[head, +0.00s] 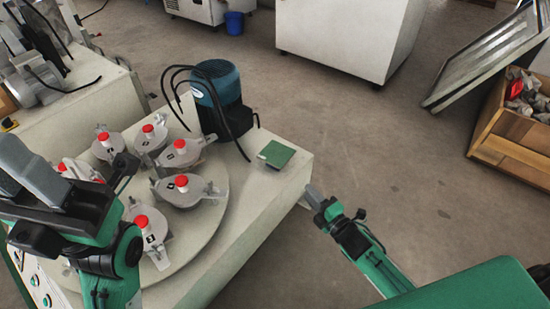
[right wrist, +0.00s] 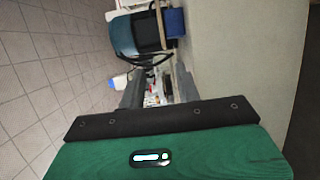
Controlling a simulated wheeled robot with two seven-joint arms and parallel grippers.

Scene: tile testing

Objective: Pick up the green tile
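I cannot make out the tile in that view. My left arm shows at the left of the head view, over the round plate; its gripper's opening cannot be made out.
A round turntable (head: 212,233) carries several grey pots with red knobs. A blue motor (head: 217,82) with black cables stands behind the tile. A wooden crate (head: 515,133) and a leaning panel (head: 490,58) are at the right. The floor between is clear.

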